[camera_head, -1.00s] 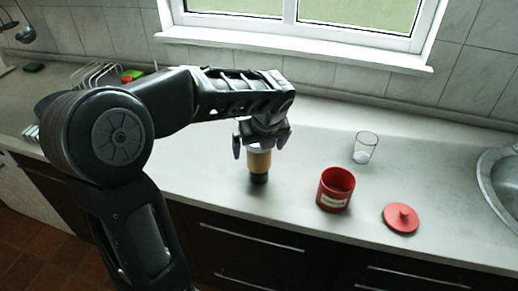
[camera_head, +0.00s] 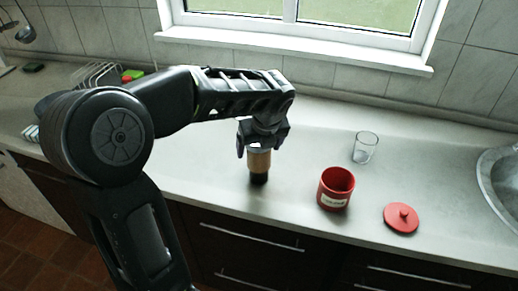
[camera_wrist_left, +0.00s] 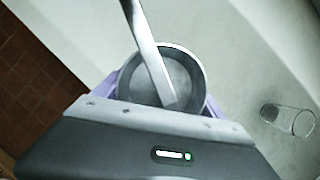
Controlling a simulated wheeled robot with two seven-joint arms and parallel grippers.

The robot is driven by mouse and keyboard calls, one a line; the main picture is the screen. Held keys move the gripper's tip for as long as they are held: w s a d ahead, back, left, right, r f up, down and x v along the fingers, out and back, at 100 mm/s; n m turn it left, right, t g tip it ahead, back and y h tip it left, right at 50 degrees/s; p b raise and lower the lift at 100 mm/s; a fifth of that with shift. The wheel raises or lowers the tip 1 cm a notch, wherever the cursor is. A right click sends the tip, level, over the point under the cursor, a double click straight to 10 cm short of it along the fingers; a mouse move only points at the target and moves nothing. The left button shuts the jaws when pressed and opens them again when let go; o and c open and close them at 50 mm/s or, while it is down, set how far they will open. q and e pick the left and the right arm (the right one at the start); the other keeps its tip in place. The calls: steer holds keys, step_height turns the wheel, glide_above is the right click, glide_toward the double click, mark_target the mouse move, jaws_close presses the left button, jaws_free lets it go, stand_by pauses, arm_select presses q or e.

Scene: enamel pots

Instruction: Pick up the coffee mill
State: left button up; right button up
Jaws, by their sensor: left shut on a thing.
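The coffee mill (camera_head: 259,164) stands upright on the counter, with a tan wooden body and a dark base. My left gripper (camera_head: 259,148) comes down from above and is shut on its upper part. In the left wrist view the coffee mill (camera_wrist_left: 185,72) shows from above as a round grey metal top with a flat crank arm across it. The purple finger pads sit on both sides of it. My right gripper is not in view.
A red enamel pot (camera_head: 336,189) stands open to the right of the mill, with its red lid (camera_head: 401,218) flat on the counter (camera_head: 300,228). A clear glass (camera_head: 364,148) stands behind the pot. A sink (camera_head: 499,180) is at the far right. A dish rack (camera_head: 97,76) is at the back left.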

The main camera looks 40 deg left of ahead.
arm_select(q)
steer(key=c, duration=0.6)
steer(key=shift+r, duration=0.1)
step_height(320, 180, up, 10)
stand_by(0.4)
stand_by(0.5)
